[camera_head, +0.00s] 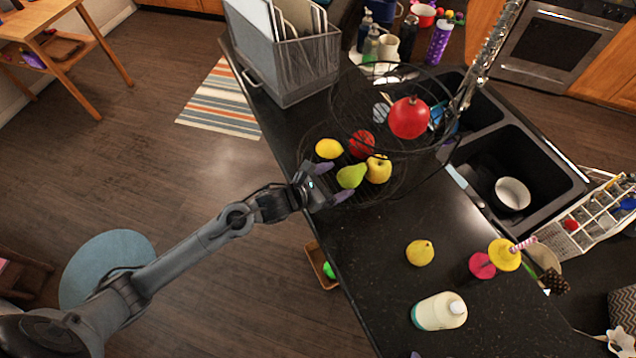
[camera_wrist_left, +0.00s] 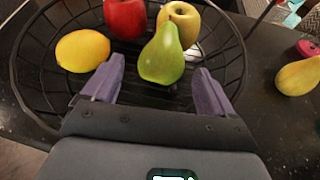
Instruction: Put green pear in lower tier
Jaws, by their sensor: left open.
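The green pear (camera_head: 351,176) lies in the lower tier (camera_head: 392,190) of a black wire fruit basket, beside a yellow apple (camera_head: 379,169), a red apple (camera_head: 361,144) and a lemon (camera_head: 329,148). The left wrist view also shows the green pear (camera_wrist_left: 162,55) in the wire bowl (camera_wrist_left: 35,102). My left gripper (camera_head: 331,184) is at the near rim of the lower tier. In the left wrist view its fingers (camera_wrist_left: 155,88) are spread apart with nothing between them, and the pear sits just beyond the tips. My right gripper does not show clearly.
A yellow pear (camera_head: 420,252), a white bottle (camera_head: 440,311) and cups stand on the counter to the right. A grey dish rack (camera_head: 300,65) stands behind. The double sink (camera_head: 520,165) lies beyond.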

